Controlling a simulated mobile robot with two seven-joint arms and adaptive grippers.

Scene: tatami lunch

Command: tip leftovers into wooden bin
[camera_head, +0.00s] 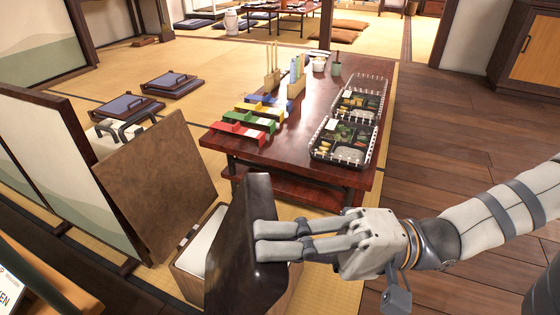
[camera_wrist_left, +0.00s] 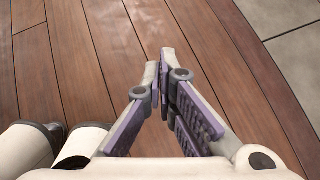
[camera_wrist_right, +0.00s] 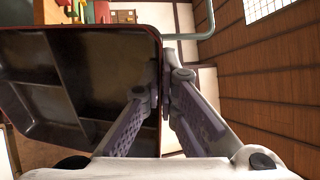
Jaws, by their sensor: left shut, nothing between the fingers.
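My right gripper (camera_head: 262,240) is shut on the edge of a dark compartment tray (camera_head: 245,265), tilted steeply on its side. In the right wrist view the tray (camera_wrist_right: 80,80) has a thin red rim, and its visible compartments look bare. The tray stands over the wooden bin (camera_head: 187,264), which has a white inside and hides much of its opening. A brown panel (camera_head: 158,190) stands tilted behind the bin. I cannot see leftovers in the bin. My left gripper (camera_wrist_left: 160,75) is shut and empty above the wood floor, out of the head view.
A dark red low table (camera_head: 300,150) stands beyond the bin. It carries two filled bento trays (camera_head: 343,142) in black-and-white baskets, colored racks (camera_head: 240,128) and cups. Floor cushions (camera_head: 125,105) lie at the left. The wood floor (camera_head: 440,150) at the right is clear.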

